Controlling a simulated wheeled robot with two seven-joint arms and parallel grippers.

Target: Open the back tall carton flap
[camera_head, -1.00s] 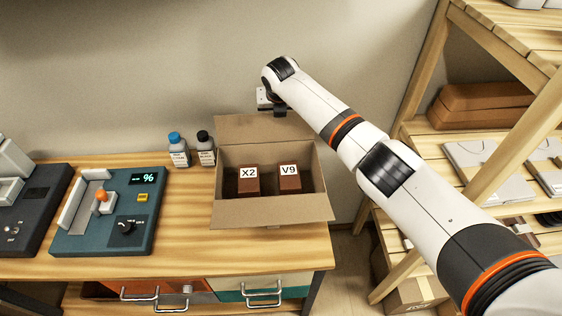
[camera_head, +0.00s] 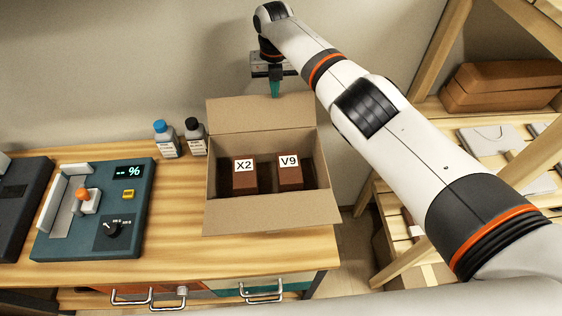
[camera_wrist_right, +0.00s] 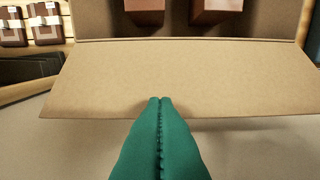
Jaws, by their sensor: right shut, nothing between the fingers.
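An open cardboard carton (camera_head: 211,185) stands on the wooden table with two brown boxes inside, labelled X2 (camera_head: 243,178) and V9 (camera_head: 289,175). Its back flap (camera_head: 240,112) stands up and leans back toward the wall. Its front flap (camera_head: 265,214) hangs outward. My right gripper (camera_head: 275,95) is above the back flap's top edge, near its middle, with green fingers shut and empty. In the right wrist view the fingertips (camera_wrist_right: 161,100) overlap the edge of the back flap (camera_wrist_right: 190,75); I cannot tell whether they touch it. My left gripper is not in view.
A blue-capped bottle (camera_head: 165,140) and a black-capped bottle (camera_head: 195,138) stand left of the carton. A teal device (camera_head: 125,215) with a dial sits on the table's left. Wooden shelves (camera_head: 425,105) stand at the right. Bare table lies between device and carton.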

